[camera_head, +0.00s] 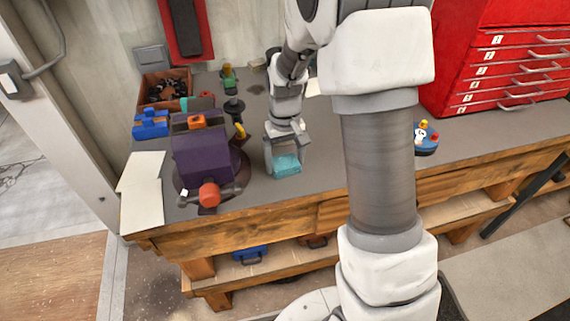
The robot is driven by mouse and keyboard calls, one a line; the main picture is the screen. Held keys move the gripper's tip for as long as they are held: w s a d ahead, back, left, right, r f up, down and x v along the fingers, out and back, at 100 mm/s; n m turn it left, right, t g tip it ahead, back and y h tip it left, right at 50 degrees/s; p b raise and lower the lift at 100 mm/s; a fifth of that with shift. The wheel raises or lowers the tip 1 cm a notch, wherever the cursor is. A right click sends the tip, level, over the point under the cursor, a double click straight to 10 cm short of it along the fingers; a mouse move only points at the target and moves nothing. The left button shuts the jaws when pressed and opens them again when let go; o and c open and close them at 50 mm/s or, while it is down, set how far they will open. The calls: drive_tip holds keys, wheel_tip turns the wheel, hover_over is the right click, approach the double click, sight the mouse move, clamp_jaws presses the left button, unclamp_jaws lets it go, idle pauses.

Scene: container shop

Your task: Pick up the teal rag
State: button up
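The teal rag (287,164) is a small folded-looking piece on the grey top of the workbench, near its front edge. My gripper (286,157) points down at the rag. Its fingers are spread wide, one to the left of the rag and one to the right and behind it. The rag lies between and below the fingertips. Whether the fingers touch it is too small to tell. The rag's back part is partly hidden by the gripper.
A purple vise (203,158) with an orange knob stands left of my gripper on the workbench (240,195). A wooden box (160,101), a blue toolbox (150,124) and white paper (142,190) lie further left. A red drawer cabinet (455,75) stands right. My arm hides the bench's middle.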

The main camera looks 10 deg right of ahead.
sight(285, 160)
drive_tip(key=c, duration=0.7)
drive_tip(key=shift+r, duration=0.55)
wheel_tip(285, 160, up, 3)
drive_tip(key=s+d+r, duration=0.1)
drive_tip(key=s+r, duration=0.1)
drive_tip(key=s, duration=0.1)
drive_tip(key=s+d+r, duration=0.1)
drive_tip(key=s+r, duration=0.1)
drive_tip(key=s, duration=0.2)
drive_tip(key=s+d+r, duration=0.1)
drive_tip(key=s+r, duration=0.2)
drive_tip(key=s, duration=0.1)
drive_tip(key=shift+d, duration=0.4)
